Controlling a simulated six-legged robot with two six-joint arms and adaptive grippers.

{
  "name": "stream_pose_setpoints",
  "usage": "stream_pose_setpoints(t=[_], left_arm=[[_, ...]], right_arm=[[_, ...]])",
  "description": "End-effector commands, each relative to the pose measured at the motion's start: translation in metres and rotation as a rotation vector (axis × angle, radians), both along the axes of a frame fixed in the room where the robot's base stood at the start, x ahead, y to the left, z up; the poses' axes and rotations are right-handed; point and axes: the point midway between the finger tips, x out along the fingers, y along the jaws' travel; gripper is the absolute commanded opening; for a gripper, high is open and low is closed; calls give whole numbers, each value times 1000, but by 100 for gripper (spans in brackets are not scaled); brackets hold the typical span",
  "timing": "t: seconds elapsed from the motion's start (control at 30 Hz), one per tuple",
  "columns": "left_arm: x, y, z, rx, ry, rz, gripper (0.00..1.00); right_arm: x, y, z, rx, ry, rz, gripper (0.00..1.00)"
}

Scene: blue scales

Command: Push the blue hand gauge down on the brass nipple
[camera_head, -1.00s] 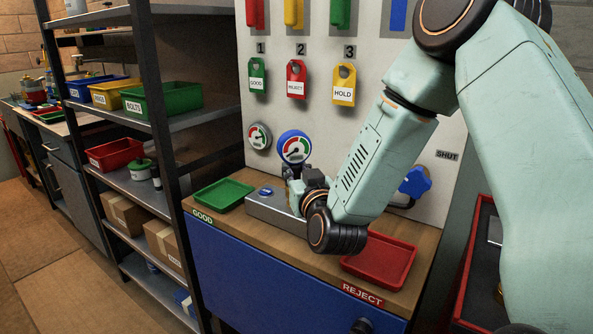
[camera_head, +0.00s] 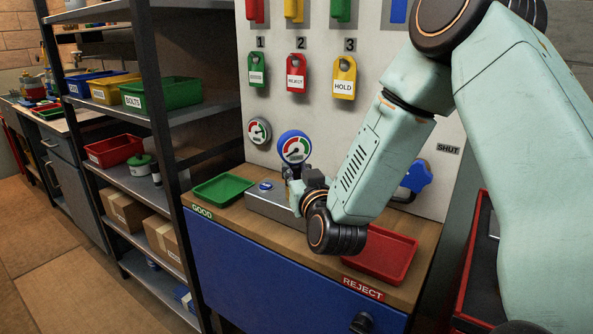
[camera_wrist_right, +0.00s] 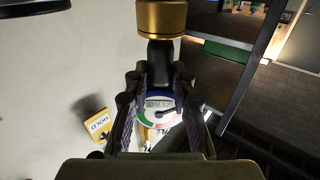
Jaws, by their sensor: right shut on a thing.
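The blue hand gauge (camera_head: 294,147) has a blue rim and a white, red and green dial. It stands upright above a grey metal block (camera_head: 262,206) on the bench. My right gripper (camera_head: 297,175) is shut on its stem, just below the dial. In the right wrist view, which is upside down, the fingers (camera_wrist_right: 160,78) close on the gauge's dark stem and the dial (camera_wrist_right: 160,112) shows between them. A brass cylinder (camera_wrist_right: 162,18) lies at the stem's lower end; I cannot tell how far the stem is seated on it. My left gripper is not in view.
A green tray (camera_head: 222,191) is left of the block and a red tray (camera_head: 380,257) is right of it. A grey wall gauge (camera_head: 259,131) and a blue star knob (camera_head: 416,176) are on the panel behind. A shelf (camera_head: 165,120) stands at left.

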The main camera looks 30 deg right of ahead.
Motion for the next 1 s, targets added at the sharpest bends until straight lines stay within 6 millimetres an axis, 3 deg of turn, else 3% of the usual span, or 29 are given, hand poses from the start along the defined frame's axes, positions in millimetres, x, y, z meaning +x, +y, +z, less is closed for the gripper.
stream_pose_setpoints(t=[0.23, 0.27, 0.53, 0.87, 1.0], left_arm=[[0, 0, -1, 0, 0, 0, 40], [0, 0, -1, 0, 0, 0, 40], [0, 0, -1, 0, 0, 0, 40], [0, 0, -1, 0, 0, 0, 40], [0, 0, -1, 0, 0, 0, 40]], right_arm=[[0, 0, 0, -1, -4, 0, 0], [0, 0, 0, -1, -4, 0, 26], [0, 0, -1, -1, -2, 0, 49], [-2, 1, -2, 1, 3, 0, 50], [-14, 4, -2, 1, 3, 1, 50]])
